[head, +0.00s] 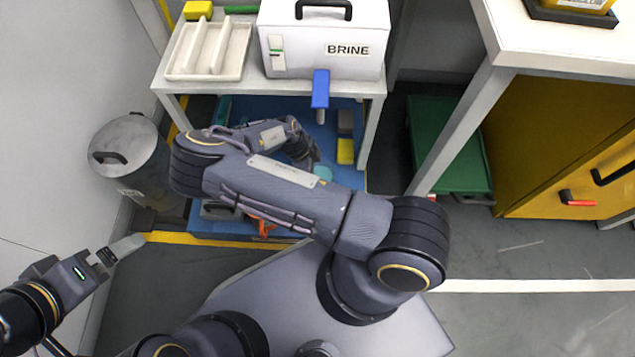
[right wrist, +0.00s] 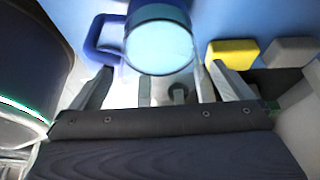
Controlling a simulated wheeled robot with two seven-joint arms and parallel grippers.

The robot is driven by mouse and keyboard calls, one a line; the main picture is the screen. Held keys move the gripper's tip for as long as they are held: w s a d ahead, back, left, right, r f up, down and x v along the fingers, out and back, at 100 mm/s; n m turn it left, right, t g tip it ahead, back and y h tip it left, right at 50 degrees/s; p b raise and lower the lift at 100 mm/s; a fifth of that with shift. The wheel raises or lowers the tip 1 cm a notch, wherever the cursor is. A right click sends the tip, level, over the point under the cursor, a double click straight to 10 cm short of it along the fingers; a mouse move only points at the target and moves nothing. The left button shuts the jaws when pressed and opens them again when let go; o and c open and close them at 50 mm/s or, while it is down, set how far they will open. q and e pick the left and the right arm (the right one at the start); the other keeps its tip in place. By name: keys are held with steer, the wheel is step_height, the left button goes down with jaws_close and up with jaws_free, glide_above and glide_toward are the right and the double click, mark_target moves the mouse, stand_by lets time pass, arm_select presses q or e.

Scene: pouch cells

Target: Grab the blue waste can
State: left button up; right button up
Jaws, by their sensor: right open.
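The blue waste can (right wrist: 158,42) shows in the right wrist view as a round can with a pale cyan top, a dark blue rim and a loop handle on its left. In the head view only a small cyan part (head: 323,173) shows beside my right gripper; my arm hides much around it. My right gripper (right wrist: 158,72) is open, with its fingertips just short of the can and to either side of its near edge. It also shows in the head view (head: 312,165). My left gripper (head: 122,248) is at the lower left, away from the can; its jaw gap is unclear.
A blue mat (head: 350,118) lies under the white table (head: 377,95), whose legs flank the space. A yellow block (right wrist: 232,53) and a grey block (right wrist: 290,51) sit right of the can. A grey bin (head: 130,155) stands left; a green crate (head: 430,125) lies right.

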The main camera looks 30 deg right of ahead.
mark_target(325, 169)
steer(key=b+x, duration=0.1)
steer(key=x, duration=0.4)
steer(key=shift+b, duration=0.35)
